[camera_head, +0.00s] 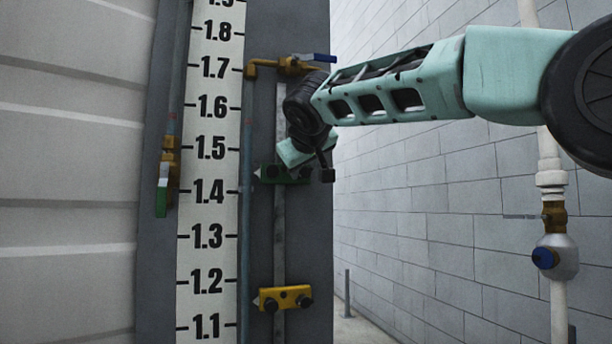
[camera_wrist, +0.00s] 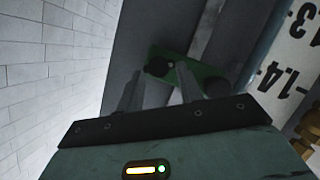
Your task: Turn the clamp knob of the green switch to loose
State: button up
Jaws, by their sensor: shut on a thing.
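The green switch (camera_head: 270,174) is on the vertical metal rail beside the number scale, near 1.4 in the head view. My gripper (camera_head: 305,168) is in front of its right end and hides part of it. In the wrist view the green switch (camera_wrist: 200,72) lies tilted, with a black round knob at each end. One knob (camera_wrist: 158,66) sits between the tips of my gripper fingers (camera_wrist: 158,72), which are closed on it. The other knob (camera_wrist: 215,88) is to the right, outside the fingers. The knob's degree of turn cannot be told.
A yellow switch (camera_head: 285,298) with two black knobs is lower on the same rail. A brass valve with a blue handle (camera_head: 313,57) is above. The number scale (camera_head: 210,150) stands to the left. A brick wall (camera_head: 430,240) is to the right, with a white pipe (camera_head: 550,150).

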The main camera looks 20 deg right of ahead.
jog(key=n+b, duration=0.1)
jog(key=n+h+b, duration=0.1)
jog(key=n+b, duration=0.1)
jog(key=f+n+t+h+b, duration=0.1)
jog(key=shift+a+n, duration=0.4)
jog(key=n+b, duration=0.1)
jog(key=n+t+h+b, duration=0.1)
jog(key=shift+f+n+b, duration=0.25)
jog(key=shift+n+b, duration=0.05)
jog(key=shift+b, duration=0.05)
jog(key=shift+n+t+h+b, duration=0.3)
jog(key=shift+n+t+b, duration=0.1)
jog(key=shift+n+b, duration=0.35)
jog(key=shift+n, duration=0.35)
jog(key=o, duration=1)
